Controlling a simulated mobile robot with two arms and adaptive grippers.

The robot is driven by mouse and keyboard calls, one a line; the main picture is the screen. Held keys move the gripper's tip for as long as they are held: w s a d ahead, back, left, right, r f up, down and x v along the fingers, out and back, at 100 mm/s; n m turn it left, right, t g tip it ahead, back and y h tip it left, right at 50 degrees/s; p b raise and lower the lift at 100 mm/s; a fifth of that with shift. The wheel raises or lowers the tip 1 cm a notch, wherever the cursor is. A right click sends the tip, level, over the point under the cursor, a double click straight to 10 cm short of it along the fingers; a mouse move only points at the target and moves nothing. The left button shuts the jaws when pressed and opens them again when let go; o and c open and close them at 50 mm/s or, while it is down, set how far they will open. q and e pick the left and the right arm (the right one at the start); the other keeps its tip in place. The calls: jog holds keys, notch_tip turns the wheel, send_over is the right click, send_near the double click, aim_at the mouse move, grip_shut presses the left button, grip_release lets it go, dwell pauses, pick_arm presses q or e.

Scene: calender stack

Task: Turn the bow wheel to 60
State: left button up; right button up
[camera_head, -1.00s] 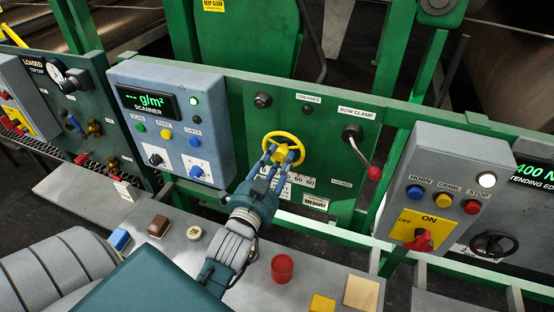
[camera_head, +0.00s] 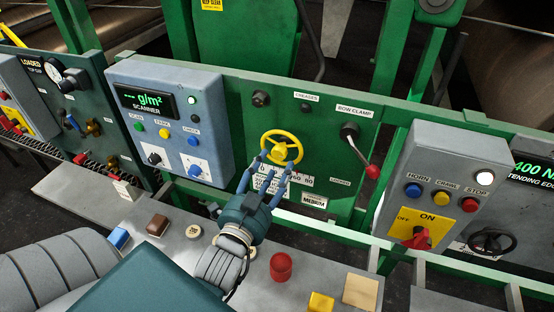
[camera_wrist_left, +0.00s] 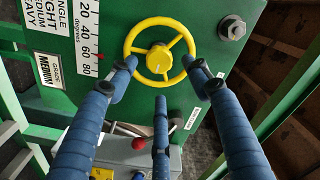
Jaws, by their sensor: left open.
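The yellow bow wheel (camera_head: 281,148) is on the green panel, and it also shows in the left wrist view (camera_wrist_left: 172,22). My left gripper (camera_head: 266,170) is open, its blue fingers spread just in front of the wheel's lower left. In the left wrist view two fingertips of the left gripper (camera_wrist_left: 160,78) overlap the rim's sides and the third is below it; whether they touch cannot be told. A degrees scale (camera_wrist_left: 89,40) is beside the wheel, and its red pointer (camera_wrist_left: 101,57) appears next to 60. My right gripper is not in view.
The bow clamp lever with a red knob (camera_head: 372,171) is right of the wheel. The blue scanner box (camera_head: 172,120) is left and the grey horn box (camera_head: 440,190) right. A red cup-like object (camera_head: 281,267) and several small blocks rest on the grey ledge below.

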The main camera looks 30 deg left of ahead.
pick_arm(q)
jog(key=v, duration=0.3)
jog(key=shift+s+d+r, duration=0.1)
jog(key=shift+s+d, duration=0.05)
dwell(0.5)
